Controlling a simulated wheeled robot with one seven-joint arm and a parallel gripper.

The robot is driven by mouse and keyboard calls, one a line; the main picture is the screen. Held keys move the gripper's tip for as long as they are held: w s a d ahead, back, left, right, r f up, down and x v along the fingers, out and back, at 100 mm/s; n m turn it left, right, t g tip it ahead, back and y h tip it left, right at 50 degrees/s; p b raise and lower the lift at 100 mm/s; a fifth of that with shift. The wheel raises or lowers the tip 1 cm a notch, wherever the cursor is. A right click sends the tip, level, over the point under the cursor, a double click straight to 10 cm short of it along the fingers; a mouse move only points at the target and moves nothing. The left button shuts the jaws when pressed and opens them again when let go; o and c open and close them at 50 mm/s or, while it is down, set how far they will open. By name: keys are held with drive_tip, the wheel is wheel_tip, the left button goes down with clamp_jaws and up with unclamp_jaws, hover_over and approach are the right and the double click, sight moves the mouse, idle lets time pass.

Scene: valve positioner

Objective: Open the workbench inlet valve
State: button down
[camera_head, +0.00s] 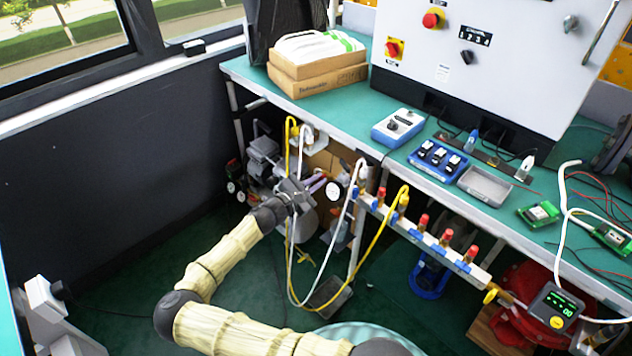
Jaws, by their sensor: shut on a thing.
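My gripper (312,186) reaches under the left end of the green workbench (375,130), among the pipework. It is shut on a small part there, which seems to be the inlet valve handle. The gripper body and the hoses hide most of that part, so its angle cannot be told. A white round gauge (333,191) sits just right of the gripper. A white hose (347,200) and a yellow hose (287,160) hang close around the gripper.
A manifold rail (425,238) with red-capped, blue fittings runs along the bench front. A grey pump (263,152) stands left of the gripper. A blue round stand (428,278) and a digital meter (555,307) are at right. The green floor at left is open.

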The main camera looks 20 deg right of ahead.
drive_tip(key=shift+s+f+m+b, duration=0.15)
drive_tip(key=shift+m+b, duration=0.75)
drive_tip(key=shift+m, duration=1.15)
drive_tip(key=shift+f+m+b, duration=0.2)
drive_tip(key=shift+m+b, duration=0.65)
drive_tip(key=shift+m, duration=1.25)
drive_tip(key=shift+s+f+m+b, duration=0.15)
drive_tip(key=shift+m+b, duration=0.75)
drive_tip(key=shift+m, duration=1.15)
drive_tip(key=c, duration=1.5)
unclamp_jaws()
drive_tip(key=p+v, duration=0.2)
drive_tip(key=v, duration=1.5)
drive_tip(key=shift+a, duration=0.15)
